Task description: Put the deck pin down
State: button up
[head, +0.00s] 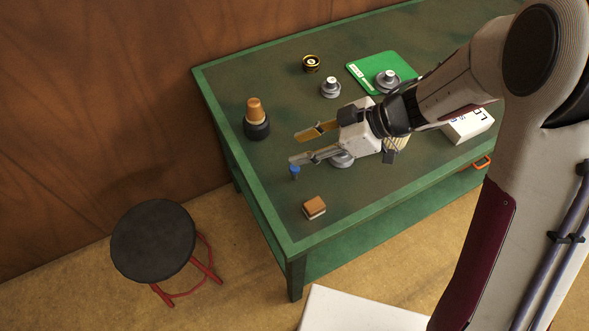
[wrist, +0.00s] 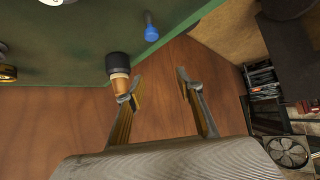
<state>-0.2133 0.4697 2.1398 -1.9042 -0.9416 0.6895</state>
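A small blue-topped piece (head: 294,170), which looks like the deck pin, is near the left edge of the green table. In the wrist view the pin (wrist: 152,32) shows a blue head and a thin grey shaft and seems to stand upright. My gripper (head: 296,148) is open, its two fingers level and pointing left. In the head view one fingertip appears just above the blue head; I cannot tell the exact gap. In the wrist view the space between the fingertips (wrist: 153,87) is empty and the pin lies outside it.
A brown-topped block (head: 314,207) is near the front corner. Grey knobs (head: 330,88), a brass ring (head: 311,63), a green mat (head: 367,66) and a white box (head: 468,125) occupy the table. A stool (head: 153,240) stands left.

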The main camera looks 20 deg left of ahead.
aim_at(295, 171)
jog(key=shift+n+h, duration=0.3)
jog(key=shift+h, duration=0.3)
jog(key=shift+d+f, duration=0.6)
jog(key=shift+f, duration=0.4)
jog(key=shift+d+f, duration=0.65)
jog(key=shift+f, duration=0.4)
jog(key=shift+d+f, duration=0.6)
jog(key=shift+f, duration=0.4)
jog(key=shift+a, duration=0.1)
jog(key=shift+x, duration=1.2)
jog(key=shift+w+a+x, duration=0.1)
jog(key=shift+x, duration=1.2)
jog(key=shift+w+a+x, duration=0.15)
jog(key=shift+x, duration=1.2)
